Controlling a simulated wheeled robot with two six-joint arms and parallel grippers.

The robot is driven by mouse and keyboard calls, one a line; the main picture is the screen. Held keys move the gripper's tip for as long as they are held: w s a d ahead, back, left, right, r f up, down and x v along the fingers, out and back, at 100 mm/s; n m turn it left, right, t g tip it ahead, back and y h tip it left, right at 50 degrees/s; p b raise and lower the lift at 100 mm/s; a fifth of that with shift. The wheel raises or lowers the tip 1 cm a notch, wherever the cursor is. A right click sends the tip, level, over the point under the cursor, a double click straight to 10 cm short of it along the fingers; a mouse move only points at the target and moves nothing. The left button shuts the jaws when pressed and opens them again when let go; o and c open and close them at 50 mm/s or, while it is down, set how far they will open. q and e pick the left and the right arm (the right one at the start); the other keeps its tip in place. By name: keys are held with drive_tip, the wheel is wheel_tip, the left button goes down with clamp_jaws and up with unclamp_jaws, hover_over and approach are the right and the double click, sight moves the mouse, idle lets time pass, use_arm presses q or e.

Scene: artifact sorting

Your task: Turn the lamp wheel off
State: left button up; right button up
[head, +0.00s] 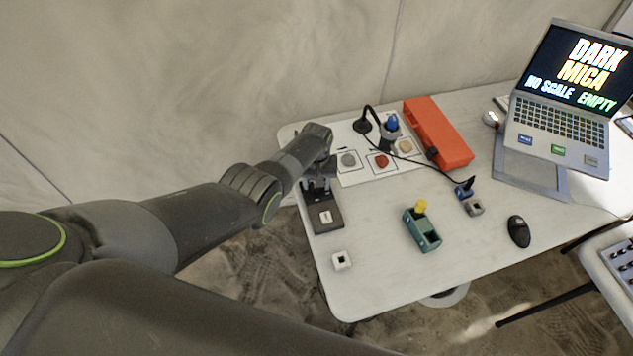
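My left arm reaches in from the left, and its gripper (318,172) is over the table's left side, just above a black block (328,225) with a white label. The fingers are small and dark against the block, so I cannot tell whether they are open or touching it. A black curved-neck lamp (362,125) stands at the back by a blue-topped dark holder (391,125). No wheel of the lamp can be made out clearly; it may be hidden by my gripper or too small. My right gripper is not in view.
A white mat holds a grey stone (348,160), a red stone (381,161) and a tan one (405,146). A red-orange box (438,134), teal block (422,230), laptop (560,110) and black mouse (518,231) lie right. A small white block (341,261) is near the front-left edge.

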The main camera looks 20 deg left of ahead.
use_arm(q)
drive_tip(key=shift+o, duration=0.8)
drive_tip(key=shift+r+p, duration=0.35)
drive_tip(key=shift+r, duration=0.15)
wheel_tip(320, 180, up, 8)
drive_tip(key=shift+f+p, duration=0.25)
drive_tip(key=shift+p, duration=1)
wheel_tip(320, 180, up, 9)
